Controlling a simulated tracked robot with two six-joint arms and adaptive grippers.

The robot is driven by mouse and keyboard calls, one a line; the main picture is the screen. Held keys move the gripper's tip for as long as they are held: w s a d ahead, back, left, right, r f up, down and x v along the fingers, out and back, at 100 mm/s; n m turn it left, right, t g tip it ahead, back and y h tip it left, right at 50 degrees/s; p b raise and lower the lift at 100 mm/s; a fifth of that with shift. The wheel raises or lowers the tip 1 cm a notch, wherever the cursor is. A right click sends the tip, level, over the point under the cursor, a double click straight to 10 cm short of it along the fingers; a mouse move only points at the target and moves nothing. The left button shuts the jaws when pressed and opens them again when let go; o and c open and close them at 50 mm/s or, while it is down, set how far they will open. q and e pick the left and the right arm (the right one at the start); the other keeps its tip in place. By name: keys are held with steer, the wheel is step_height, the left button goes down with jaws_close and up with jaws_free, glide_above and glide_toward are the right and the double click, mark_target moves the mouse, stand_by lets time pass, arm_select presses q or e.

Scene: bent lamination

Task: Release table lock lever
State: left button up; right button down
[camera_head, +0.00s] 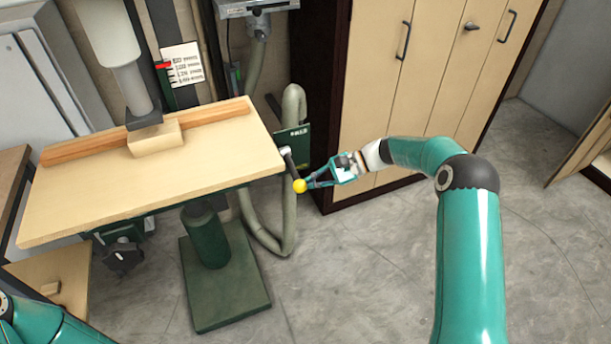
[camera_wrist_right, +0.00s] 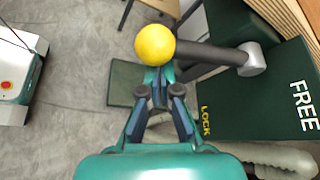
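The lock lever is a dark bar (camera_wrist_right: 205,54) with a yellow ball knob (camera_head: 299,186) at its free end, beside the right edge of the wooden table (camera_head: 80,205). In the right wrist view the knob (camera_wrist_right: 155,45) lies to the left of the lever's grey pivot (camera_wrist_right: 253,58). My right gripper (camera_head: 310,183) is at the knob, its fingers drawn together. In the wrist view its fingertips (camera_wrist_right: 160,78) end close to the knob, partly behind it; contact is unclear. My left gripper is out of view.
A green plate (camera_wrist_right: 275,105) beside the lever reads LOCK and FREE. A wooden block (camera_head: 155,141) and fence (camera_head: 75,148) lie on the table. A grey hose (camera_head: 289,215) hangs below the plate.

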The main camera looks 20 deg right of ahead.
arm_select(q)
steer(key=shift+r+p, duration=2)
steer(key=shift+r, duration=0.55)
arm_select(e)
steer(key=shift+s+r+m+g, duration=0.25)
steer(key=shift+r+m+g, duration=0.4)
steer(key=shift+r, duration=0.55)
steer(key=shift+s+r+m+g, duration=0.2)
steer(key=shift+r+m+g, duration=0.4)
steer(key=shift+r, duration=0.55)
steer(key=b, duration=0.4)
glide_toward(299, 179)
step_height(299, 179, down, 2)
steer(key=d, duration=0.3)
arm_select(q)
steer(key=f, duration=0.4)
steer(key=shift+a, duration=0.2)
arm_select(e)
steer(key=shift+w+f, duration=0.1)
steer(key=shift+w, duration=0.1)
